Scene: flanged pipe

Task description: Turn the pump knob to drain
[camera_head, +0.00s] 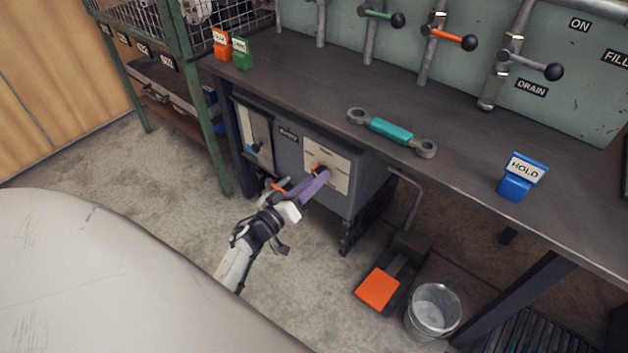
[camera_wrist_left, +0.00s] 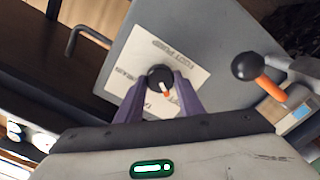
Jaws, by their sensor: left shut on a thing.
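The pump knob (camera_wrist_left: 160,79) is a small dark round knob with an orange and white pointer, on a pale label plate (camera_head: 327,165) on the front of a grey pump box (camera_head: 345,202) under the bench. My left gripper (camera_head: 322,176) reaches the plate, and its purple fingers are shut on the knob. In the left wrist view the fingers (camera_wrist_left: 159,95) stand on either side of the knob. My right gripper is not in either view.
A lever with a black ball (camera_wrist_left: 245,66) and orange arm sits beside the plate. The bench (camera_head: 300,75) overhangs the box and carries a teal-handled tool (camera_head: 391,130) and a blue HOLD sign (camera_head: 520,178). An orange pedal (camera_head: 378,288) and a metal bucket (camera_head: 433,311) stand on the floor.

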